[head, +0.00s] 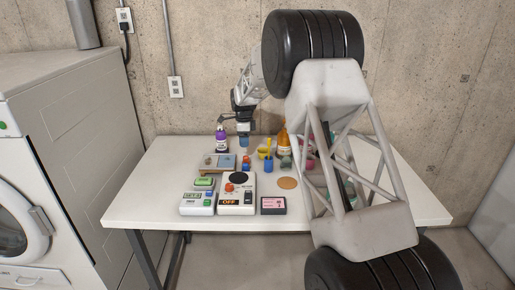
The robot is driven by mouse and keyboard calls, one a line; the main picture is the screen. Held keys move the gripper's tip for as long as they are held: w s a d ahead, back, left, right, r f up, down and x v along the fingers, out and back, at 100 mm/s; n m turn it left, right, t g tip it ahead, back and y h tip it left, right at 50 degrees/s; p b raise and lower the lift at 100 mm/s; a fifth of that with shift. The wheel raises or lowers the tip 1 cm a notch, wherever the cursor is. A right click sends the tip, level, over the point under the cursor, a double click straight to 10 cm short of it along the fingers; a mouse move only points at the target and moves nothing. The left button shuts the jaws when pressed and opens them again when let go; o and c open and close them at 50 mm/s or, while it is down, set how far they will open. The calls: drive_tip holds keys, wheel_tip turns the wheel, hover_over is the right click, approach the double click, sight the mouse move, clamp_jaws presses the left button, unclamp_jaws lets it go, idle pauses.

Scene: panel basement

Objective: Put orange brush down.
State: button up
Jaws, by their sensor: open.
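I cannot pick out the orange brush for certain; the items on the table are small in the head view. A thin yellow-orange upright piece (268,147) stands at a small blue holder (268,165), and whether it is a brush I cannot tell. My gripper (243,133) is open over the back of the white table (150,205), pointing down. A small blue item (244,142) shows just below its fingertips; whether they touch is unclear. I see no brush between the fingers.
A purple bottle (222,140) stands left of my gripper, an amber bottle (283,140) right. In front are a device marked OFF (236,203), a pink-screened box (273,205) and a round tan mat (288,183). The table's left front is bare. My arm hides part of the right side.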

drive_tip(key=shift+r, duration=0.1)
drive_tip(key=s+d+r+n, duration=0.3)
drive_tip(key=s+d+r, duration=0.3)
drive_tip(key=s, duration=0.4)
drive_tip(key=s+d+r+n+t, duration=0.1)
drive_tip(key=s+d+r+n, duration=0.2)
drive_tip(key=s+d+r, duration=0.5)
drive_tip(key=s+d+r+n, duration=0.25)
drive_tip(key=s+r, duration=0.35)
drive_tip(key=s, duration=0.7)
drive_tip(key=s+d+f+n, duration=0.1)
drive_tip(key=s+d+n, duration=0.1)
drive_tip(key=s, duration=1)
drive_tip(key=s+d+f+n+t, duration=0.1)
drive_tip(key=s+d+f+n, duration=0.1)
drive_tip(key=s, duration=0.9)
drive_tip(key=s+d+f+n, duration=0.2)
drive_tip(key=s+n, duration=0.3)
drive_tip(key=s, duration=0.7)
drive_tip(key=shift+s+d+t, duration=0.3)
drive_tip(key=shift+s+d, duration=0.05)
drive_tip(key=shift+d, duration=0.3)
drive_tip(key=shift+o, duration=0.5)
